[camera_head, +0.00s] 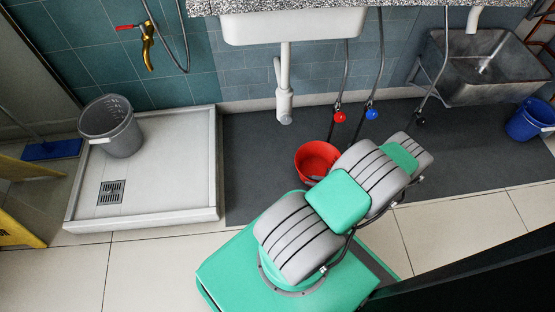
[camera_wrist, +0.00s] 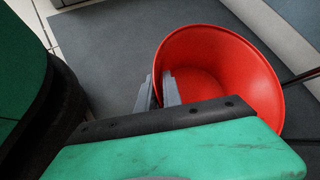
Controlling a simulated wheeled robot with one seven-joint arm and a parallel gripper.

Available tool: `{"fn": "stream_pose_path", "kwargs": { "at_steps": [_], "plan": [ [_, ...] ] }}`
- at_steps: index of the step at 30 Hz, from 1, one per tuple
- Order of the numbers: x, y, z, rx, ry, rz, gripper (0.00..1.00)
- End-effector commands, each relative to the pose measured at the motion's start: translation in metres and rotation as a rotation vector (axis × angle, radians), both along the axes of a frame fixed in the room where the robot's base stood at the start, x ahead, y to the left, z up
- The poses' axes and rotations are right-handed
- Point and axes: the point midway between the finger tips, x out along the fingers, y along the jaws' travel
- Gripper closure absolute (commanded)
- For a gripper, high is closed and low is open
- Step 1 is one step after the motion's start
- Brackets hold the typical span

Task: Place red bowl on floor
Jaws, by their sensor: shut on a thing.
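The red bowl (camera_head: 316,158) is in the middle of the head view, over the dark grey floor strip below the sink, partly hidden by my arm. In the wrist view the red bowl (camera_wrist: 226,62) is large, with its open inside facing the camera. My gripper (camera_wrist: 162,88) is shut on the bowl's near left rim, with one grey finger inside and one outside. In the head view my gripper is hidden behind my arm. I cannot tell whether the bowl touches the floor.
A white shower tray (camera_head: 160,185) holding a grey bucket (camera_head: 112,127) is at the left. A blue bucket (camera_head: 531,119) is at the far right. A white sink (camera_head: 290,26) and its pipes are above the bowl. The dark floor strip (camera_head: 258,150) is clear left of the bowl.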

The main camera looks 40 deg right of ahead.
Motion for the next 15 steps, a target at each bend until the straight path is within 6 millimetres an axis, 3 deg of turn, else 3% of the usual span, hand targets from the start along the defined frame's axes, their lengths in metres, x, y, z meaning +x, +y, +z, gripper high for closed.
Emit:
{"fn": "stream_pose_path", "kwargs": {
  "at_steps": [15],
  "plan": [
    [0.145,0.031,0.0,-0.001,-0.002,0.003,1.0]
  ]
}}
